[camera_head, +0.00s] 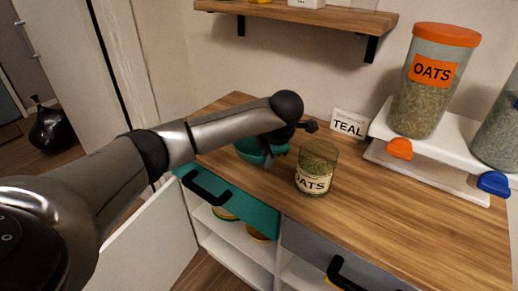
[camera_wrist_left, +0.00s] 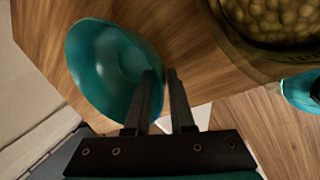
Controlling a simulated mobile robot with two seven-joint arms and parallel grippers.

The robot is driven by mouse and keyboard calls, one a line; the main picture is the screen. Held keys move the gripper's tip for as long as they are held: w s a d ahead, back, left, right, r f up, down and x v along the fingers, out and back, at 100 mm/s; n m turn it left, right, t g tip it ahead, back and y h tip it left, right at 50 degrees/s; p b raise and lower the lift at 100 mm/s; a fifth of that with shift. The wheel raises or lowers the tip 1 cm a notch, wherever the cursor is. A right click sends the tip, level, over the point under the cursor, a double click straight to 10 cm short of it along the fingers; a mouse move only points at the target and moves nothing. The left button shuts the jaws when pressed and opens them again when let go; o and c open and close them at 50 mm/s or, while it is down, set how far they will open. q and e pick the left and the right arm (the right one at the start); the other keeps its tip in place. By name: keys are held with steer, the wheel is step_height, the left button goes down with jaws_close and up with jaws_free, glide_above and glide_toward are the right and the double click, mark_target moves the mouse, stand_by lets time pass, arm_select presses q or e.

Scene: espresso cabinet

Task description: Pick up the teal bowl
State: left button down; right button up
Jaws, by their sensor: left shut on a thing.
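The teal bowl (camera_head: 246,153) is on the wooden counter near its back left corner, partly hidden by my left arm and gripper. In the left wrist view the bowl (camera_wrist_left: 105,62) shows its hollow inside. My left gripper (camera_wrist_left: 165,85) is shut on the bowl's rim, one finger inside the wall and the other outside. In the head view the left gripper (camera_head: 268,155) is low beside the counter top; whether the bowl touches the counter is hard to tell. My right gripper is not in view.
A glass jar of oats (camera_head: 316,170) stands close to the right of the bowl. A TEAL card (camera_head: 348,124) stands behind it. A white stand (camera_head: 440,165) holds tall oats dispensers (camera_head: 432,80). A teal drawer front (camera_head: 240,207) is below. A wall shelf (camera_head: 310,17) hangs above.

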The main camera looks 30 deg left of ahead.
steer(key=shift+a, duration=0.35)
arm_select(q)
steer(key=shift+s+f, duration=0.15)
steer(key=shift+f, duration=0.05)
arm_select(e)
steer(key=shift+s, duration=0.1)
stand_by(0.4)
arm_select(q)
steer(key=shift+r, duration=0.1)
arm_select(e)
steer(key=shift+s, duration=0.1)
